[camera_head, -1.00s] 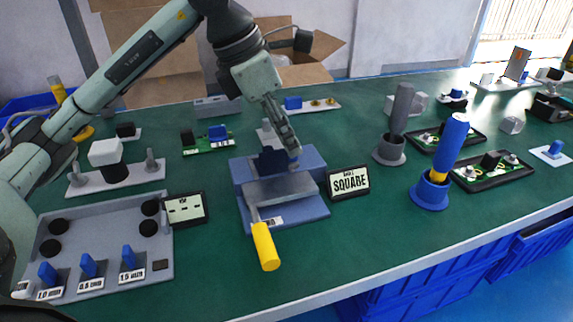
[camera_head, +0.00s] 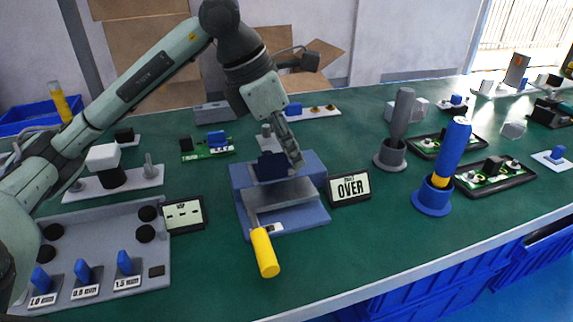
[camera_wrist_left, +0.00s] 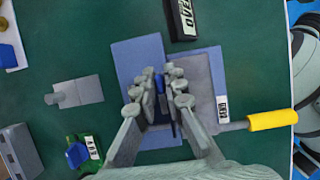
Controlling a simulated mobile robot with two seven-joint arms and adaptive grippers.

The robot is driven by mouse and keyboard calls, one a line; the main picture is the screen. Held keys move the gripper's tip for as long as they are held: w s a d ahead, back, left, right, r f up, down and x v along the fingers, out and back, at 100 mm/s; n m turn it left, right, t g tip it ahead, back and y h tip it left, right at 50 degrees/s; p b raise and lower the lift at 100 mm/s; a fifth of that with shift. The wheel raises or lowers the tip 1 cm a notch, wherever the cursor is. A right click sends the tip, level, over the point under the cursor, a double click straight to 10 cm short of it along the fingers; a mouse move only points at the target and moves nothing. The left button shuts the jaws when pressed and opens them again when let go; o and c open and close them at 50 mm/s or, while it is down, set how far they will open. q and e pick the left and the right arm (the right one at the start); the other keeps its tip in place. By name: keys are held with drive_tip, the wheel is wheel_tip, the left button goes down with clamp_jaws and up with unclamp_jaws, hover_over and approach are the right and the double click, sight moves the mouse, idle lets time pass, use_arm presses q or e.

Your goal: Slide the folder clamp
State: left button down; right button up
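The folder (camera_head: 318,208) is a blue base with a grey plate and a yellow handle (camera_head: 264,252) toward the front edge; it also shows in the left wrist view (camera_wrist_left: 135,60). A dark blue clamp piece (camera_head: 270,167) stands at its rear. My left gripper (camera_head: 295,160) is low over the folder, beside that piece in the head view. In the left wrist view my left gripper's fingers (camera_wrist_left: 163,90) lie on either side of a narrow blue tab (camera_wrist_left: 160,84). Whether they press on it is unclear. My right gripper is out of view.
A small display (camera_head: 349,188) reading OVER stands right of the folder. A grey tray with blue knobs (camera_head: 100,225) lies front left. Grey (camera_head: 390,155) and blue (camera_head: 431,200) upright holders stand to the right. A green circuit board (camera_head: 207,147) lies behind left.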

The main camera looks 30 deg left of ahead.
use_arm(q)
drive_tip(key=shift+w+r, duration=0.1)
drive_tip(key=shift+w, duration=0.05)
drive_tip(key=shift+w+d+p, duration=0.3)
drive_tip(key=shift+w+d, duration=0.05)
drive_tip(key=shift+w+d+p, duration=0.35)
drive_tip(key=shift+w+d, duration=0.55)
drive_tip(key=shift+w, duration=0.1)
drive_tip(key=shift+w+d, duration=0.1)
drive_tip(key=shift+w, duration=0.05)
drive_tip(key=shift+w+d, duration=0.2)
drive_tip(key=shift+d, duration=0.05)
idle(0.3)
drive_tip(key=c, duration=1.8)
unclamp_jaws()
